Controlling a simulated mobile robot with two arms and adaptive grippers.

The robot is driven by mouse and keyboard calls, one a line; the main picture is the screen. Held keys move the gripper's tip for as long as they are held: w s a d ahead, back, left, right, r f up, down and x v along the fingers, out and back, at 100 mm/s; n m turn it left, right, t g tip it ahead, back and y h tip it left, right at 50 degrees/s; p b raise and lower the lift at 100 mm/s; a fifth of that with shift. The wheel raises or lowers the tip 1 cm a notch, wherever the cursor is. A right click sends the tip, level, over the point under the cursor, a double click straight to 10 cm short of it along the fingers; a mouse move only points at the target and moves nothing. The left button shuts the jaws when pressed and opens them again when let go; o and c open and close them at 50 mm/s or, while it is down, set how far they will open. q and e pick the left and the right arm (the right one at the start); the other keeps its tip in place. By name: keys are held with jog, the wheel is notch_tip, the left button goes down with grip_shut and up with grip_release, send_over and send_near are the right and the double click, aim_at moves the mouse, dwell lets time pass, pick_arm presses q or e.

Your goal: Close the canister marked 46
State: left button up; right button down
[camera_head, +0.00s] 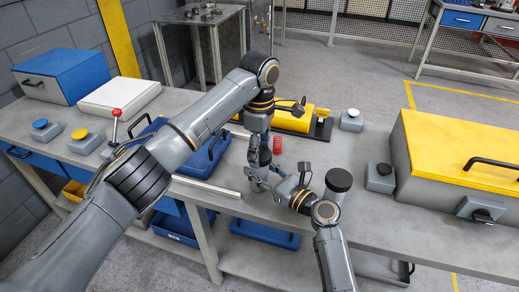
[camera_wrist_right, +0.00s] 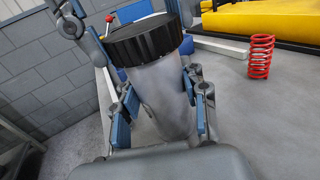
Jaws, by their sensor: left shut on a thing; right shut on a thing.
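My right gripper (camera_wrist_right: 163,112) is shut around the canister's body. My left gripper (camera_head: 260,152) comes down from above and is shut on the lid, its fingers at either side. In the head view the canister (camera_head: 262,160) is partly hidden by both grippers. A second black-lidded canister (camera_head: 338,183) stands right of my right gripper. No number is readable.
A red spring (camera_head: 277,146) stands just behind the held canister. Behind are a yellow device (camera_head: 290,119) and a blue tray (camera_head: 205,155). A yellow-lidded box (camera_head: 455,150) and a black button box (camera_head: 380,179) are to the right. A metal bar (camera_head: 205,187) lies left.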

pick_arm(q)
jog(key=m, duration=0.6)
jog(key=shift+f, duration=0.1)
jog(key=m, duration=0.5)
jog(key=shift+m, duration=0.4)
jog(key=m, duration=0.5)
jog(key=shift+m, duration=0.4)
jog(key=m, duration=0.3)
jog(key=shift+m, duration=0.4)
jog(key=m, duration=0.5)
jog(key=shift+m, duration=0.4)
jog(key=m, duration=1.5)
jog(key=o, duration=1.3)
